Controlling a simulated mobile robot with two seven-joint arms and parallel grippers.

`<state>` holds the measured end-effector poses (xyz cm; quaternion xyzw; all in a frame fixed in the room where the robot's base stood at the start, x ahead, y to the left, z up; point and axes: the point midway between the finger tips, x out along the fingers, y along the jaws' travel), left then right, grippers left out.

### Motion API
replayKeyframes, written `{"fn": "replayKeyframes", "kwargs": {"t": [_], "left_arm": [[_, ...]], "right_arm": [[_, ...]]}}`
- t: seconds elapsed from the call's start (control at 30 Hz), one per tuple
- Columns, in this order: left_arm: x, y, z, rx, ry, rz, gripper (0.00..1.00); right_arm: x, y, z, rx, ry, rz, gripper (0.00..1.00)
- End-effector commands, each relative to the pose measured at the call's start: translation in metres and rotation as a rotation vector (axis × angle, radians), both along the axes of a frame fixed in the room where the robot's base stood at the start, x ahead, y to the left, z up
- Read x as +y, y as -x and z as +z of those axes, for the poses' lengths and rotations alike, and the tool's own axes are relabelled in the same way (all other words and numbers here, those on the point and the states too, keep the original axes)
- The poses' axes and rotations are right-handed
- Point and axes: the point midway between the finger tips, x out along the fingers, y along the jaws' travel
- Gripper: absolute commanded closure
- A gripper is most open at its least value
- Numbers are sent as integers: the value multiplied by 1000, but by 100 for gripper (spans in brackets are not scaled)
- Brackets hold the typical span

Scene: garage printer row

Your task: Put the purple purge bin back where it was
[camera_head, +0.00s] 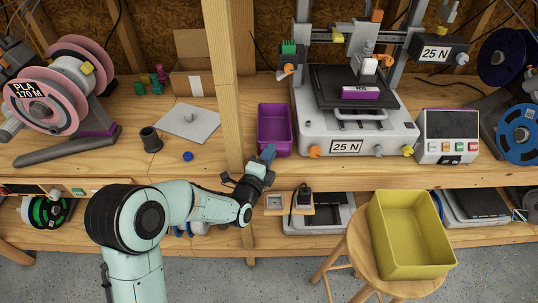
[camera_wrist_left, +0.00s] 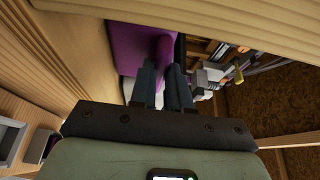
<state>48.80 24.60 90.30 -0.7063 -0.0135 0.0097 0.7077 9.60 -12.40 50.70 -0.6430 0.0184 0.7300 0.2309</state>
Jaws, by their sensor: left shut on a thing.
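The purple purge bin (camera_head: 274,126) is an open, empty rectangular tub. It appears upright on the wooden bench, between the wooden post and the printer; I cannot tell if its base touches the bench. My left gripper (camera_head: 267,153) is at its near end, shut on its near wall. In the left wrist view, the two dark fingers of my left gripper (camera_wrist_left: 164,70) close on a wall of the purple purge bin (camera_wrist_left: 128,42). The fingertips are partly hidden against the bin. My right gripper is not in view.
The printer (camera_head: 347,133), labelled 25 N, stands close to the bin's right. The upright wooden post (camera_head: 229,100) is close on its left. A grey plate (camera_head: 188,122) and blue cap lie further left. A yellow bin (camera_head: 408,240) sits on a stool in front.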

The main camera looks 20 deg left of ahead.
Motion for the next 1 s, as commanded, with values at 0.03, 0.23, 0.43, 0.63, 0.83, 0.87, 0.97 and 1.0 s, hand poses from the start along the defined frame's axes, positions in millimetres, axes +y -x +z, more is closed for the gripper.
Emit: {"fn": "replayKeyframes", "kwargs": {"t": [0.03, 0.23, 0.43, 0.63, 0.83, 0.87, 0.97, 1.0], "left_arm": [[0, 0, -1, -3, 0, 0, 100], [0, 0, 0, -5, 0, 0, 100], [0, 0, -4, -2, 0, 1, 64], [0, 0, -3, -2, 0, 1, 58], [0, 0, 0, -2, 0, 1, 58], [0, 0, 2, -2, 0, 1, 58], [0, 16, -1, 0, -1, 1, 58], [0, 24, -1, -1, -1, 1, 58]], "right_arm": [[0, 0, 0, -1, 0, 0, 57], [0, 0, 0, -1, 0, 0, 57], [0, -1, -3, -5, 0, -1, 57], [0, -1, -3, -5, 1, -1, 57], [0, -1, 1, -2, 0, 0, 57], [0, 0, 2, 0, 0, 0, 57], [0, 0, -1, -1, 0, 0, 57], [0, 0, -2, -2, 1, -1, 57]]}}
